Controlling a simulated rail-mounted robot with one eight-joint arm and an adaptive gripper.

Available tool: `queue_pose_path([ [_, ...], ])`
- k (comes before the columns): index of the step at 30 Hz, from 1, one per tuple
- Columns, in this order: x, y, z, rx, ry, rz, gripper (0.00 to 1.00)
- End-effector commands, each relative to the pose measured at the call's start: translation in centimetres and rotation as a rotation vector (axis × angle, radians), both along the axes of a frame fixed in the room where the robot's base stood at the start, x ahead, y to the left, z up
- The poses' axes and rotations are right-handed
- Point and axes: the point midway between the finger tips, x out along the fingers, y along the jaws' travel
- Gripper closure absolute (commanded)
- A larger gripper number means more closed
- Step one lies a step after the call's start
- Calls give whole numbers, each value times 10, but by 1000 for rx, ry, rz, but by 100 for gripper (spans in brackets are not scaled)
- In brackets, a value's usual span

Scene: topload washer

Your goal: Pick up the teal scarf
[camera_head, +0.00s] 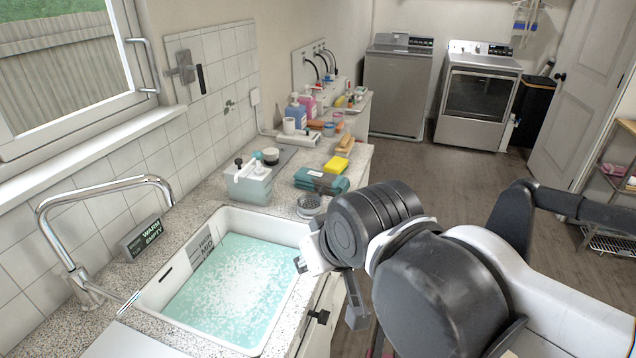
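A folded teal cloth (322,181), which looks like the teal scarf, lies on the speckled counter beyond the sink, with a small pale label on top. My gripper (356,316) hangs below my wrist, in front of the counter edge and to the right of the sink. It is apart from the cloth, which lies farther back. Only a dark finger part of the gripper shows; my arm hides the rest, so its opening cannot be told.
The sink (276,222) holds teal, foamy water, with a chrome faucet (104,190) at left. A yellow sponge (336,164) lies just behind the cloth, a metal strainer (308,204) in front, a soap caddy (249,183) to its left. A washer (398,90) and front-window machine (478,98) stand at the back.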

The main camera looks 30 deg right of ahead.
Motion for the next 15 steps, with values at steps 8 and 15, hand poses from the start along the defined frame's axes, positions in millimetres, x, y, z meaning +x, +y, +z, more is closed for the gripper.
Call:
queue_pose_path([
  [8, 0, 0, 0, 0, 0, 0, 69],
  [15, 0, 0, 0, 0, 0, 0, 37],
])
